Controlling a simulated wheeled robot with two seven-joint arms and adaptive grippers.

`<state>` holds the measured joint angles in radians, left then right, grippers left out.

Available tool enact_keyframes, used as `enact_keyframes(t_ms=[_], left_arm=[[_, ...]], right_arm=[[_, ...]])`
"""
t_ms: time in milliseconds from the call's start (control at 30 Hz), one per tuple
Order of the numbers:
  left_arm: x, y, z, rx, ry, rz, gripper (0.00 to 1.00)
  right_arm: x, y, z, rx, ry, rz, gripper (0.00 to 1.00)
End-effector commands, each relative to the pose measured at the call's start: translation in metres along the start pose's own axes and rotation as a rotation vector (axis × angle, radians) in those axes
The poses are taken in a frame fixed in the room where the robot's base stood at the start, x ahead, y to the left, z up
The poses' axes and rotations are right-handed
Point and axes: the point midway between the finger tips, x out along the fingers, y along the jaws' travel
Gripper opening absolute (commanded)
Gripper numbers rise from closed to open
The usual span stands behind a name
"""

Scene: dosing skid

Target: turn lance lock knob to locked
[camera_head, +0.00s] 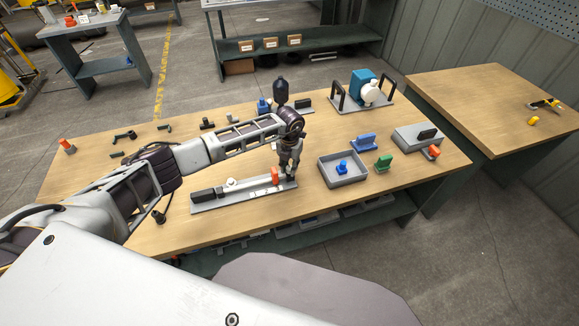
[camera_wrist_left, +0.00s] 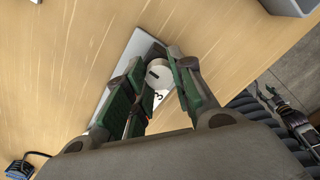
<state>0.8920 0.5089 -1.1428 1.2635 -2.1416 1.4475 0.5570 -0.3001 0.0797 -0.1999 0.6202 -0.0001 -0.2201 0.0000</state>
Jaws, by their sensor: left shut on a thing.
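My left gripper (camera_head: 289,174) points down over the right end of a long grey plate (camera_head: 215,206) on the workbench. It is shut on a round light-grey knob (camera_wrist_left: 157,74) with a dark mark on its top, in the left wrist view. The green-sided fingers (camera_wrist_left: 152,86) stand on both sides of the knob. A white label with a dark figure (camera_wrist_left: 158,98) shows partly beside the knob; the fingers hide the rest. In the head view the gripper hides the knob. An orange part (camera_head: 275,174) stands on the plate just left of the gripper.
The plate also carries a black block (camera_head: 203,194) and a white part (camera_head: 231,183). A grey tray (camera_head: 345,183) holding a blue part stands to the right, near a green part (camera_head: 384,163). A blue pump-like unit (camera_head: 361,84) stands behind.

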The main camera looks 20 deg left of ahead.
Motion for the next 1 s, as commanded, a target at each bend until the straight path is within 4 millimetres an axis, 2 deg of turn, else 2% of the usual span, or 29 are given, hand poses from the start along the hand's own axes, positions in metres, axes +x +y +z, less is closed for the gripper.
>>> enact_keyframes(t_ms=[300,767,800,967,1000], left_arm=[[-0.0001,-0.0004,0.0001,-0.109,-0.001,0.0,0.0],[-0.0002,-0.0005,0.0,-0.125,0.0,-0.001,0.0],[-0.0002,-0.0005,0.0,-0.125,0.0,-0.001,0.25],[-0.0002,-0.0005,0.0,-0.125,0.0,-0.001,0.46],[-0.0002,-0.0004,0.0,-0.125,0.0,-0.001,0.48]], right_arm=[[0.0,0.0001,0.0,0.0,0.0,0.0,0.41],[0.0,0.0002,0.0,0.0,0.0,0.0,0.41],[0.0,0.0002,0.0,0.0,0.0,0.0,0.41],[0.0,0.0002,0.0,0.0,0.0,0.0,0.41],[0.0,0.0002,0.0,0.0,0.0,0.0,0.41]])
